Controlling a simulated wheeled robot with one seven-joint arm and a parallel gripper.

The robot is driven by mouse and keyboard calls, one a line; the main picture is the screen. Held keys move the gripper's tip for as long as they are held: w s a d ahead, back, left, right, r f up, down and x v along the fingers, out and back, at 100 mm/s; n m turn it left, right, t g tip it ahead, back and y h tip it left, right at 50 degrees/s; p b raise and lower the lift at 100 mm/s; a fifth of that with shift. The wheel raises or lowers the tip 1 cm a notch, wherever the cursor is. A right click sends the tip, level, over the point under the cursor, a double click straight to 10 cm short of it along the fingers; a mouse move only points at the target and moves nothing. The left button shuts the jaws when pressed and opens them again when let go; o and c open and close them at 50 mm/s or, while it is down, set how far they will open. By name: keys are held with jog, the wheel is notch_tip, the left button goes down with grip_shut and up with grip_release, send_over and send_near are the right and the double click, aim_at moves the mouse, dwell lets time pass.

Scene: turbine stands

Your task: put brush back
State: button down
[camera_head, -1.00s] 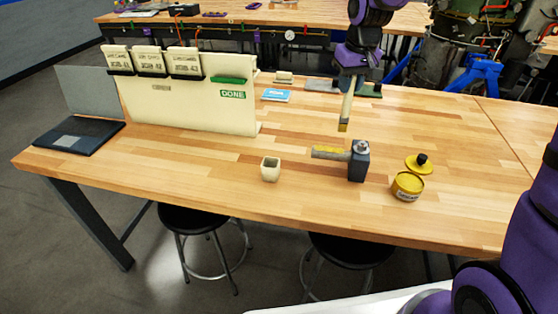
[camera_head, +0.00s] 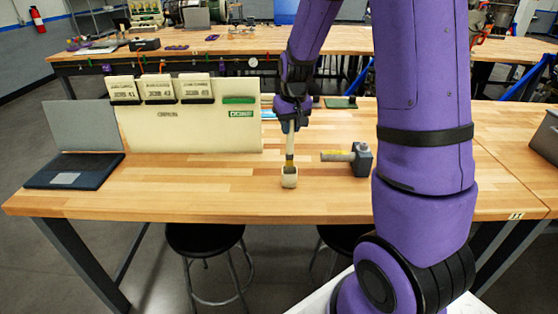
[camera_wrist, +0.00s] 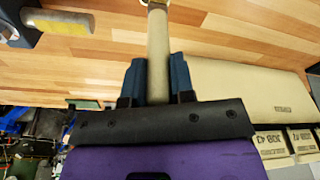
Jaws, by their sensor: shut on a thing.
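My gripper (camera_head: 290,126) is shut on the brush (camera_head: 290,148), which hangs nearly upright with its bristle end down. In the wrist view, my gripper's blue fingers (camera_wrist: 157,78) clasp the pale brush handle (camera_wrist: 157,48) from both sides. The metal band shows at the top edge; the bristles and the cup are out of that view.
A grey block with a yellow bar (camera_head: 361,158) stands right of the cup; it also shows in the wrist view (camera_wrist: 62,22). A cream board with cards (camera_head: 190,130) stands behind left, and a laptop (camera_head: 75,170) lies far left. Bare wood lies left of the cup.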

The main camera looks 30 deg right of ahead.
aim_at(290, 145)
jog(key=shift+f, duration=3.45)
jog(key=c, duration=1)
grip_release()
jog(key=shift+o, duration=0.2)
jog(key=r, duration=0.4)
jog(key=s+r, duration=0.1)
jog(key=r, duration=0.7)
jog(key=shift+s+a+r, duration=0.1)
jog(key=shift+s+a, duration=0.15)
jog(key=shift+s, duration=0.15)
jog(key=s+a+r+n+t, duration=0.1)
jog(key=s+a+r+t, duration=0.1)
jog(key=s+a+r, duration=0.9)
jog(key=s+r, duration=0.1)
jog(key=s, duration=0.5)
jog(key=s+a+r+n+t, duration=0.1)
jog(key=s+r, duration=0.1)
jog(key=s, duration=0.5)
jog(key=shift+s+a, duration=0.3)
jog(key=shift+s, duration=0.1)
